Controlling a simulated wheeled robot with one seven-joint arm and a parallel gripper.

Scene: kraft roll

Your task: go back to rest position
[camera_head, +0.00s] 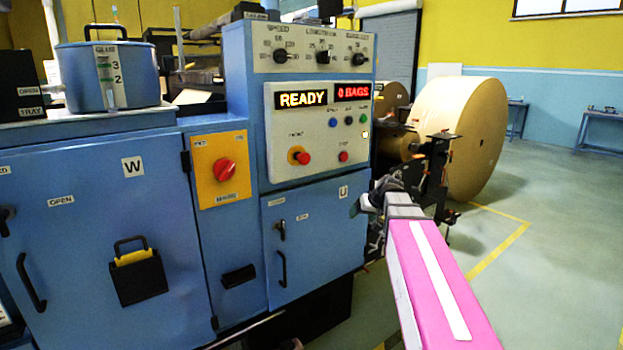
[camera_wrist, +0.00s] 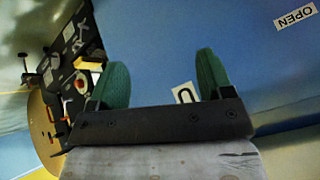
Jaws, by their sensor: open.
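My gripper (camera_wrist: 160,85) shows in the wrist view with its two green fingers spread apart and nothing between them. It faces the blue cabinet door with the U label (camera_wrist: 183,93). In the head view my pink arm reaches in from the lower right. My gripper (camera_head: 355,207) there is small, dark and partly hidden by my own wrist, in front of the right edge of the cabinet door (camera_head: 312,240). I cannot tell from these views how far the fingers are from the door.
The blue machine carries a control panel (camera_head: 318,128) reading READY and 0 BAGS. A red rotary switch (camera_head: 225,170) sits on a yellow plate. A blue glue pot (camera_head: 108,75) stands at the left. A large kraft roll (camera_head: 478,140) stands behind my arm. Floor at the right is open.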

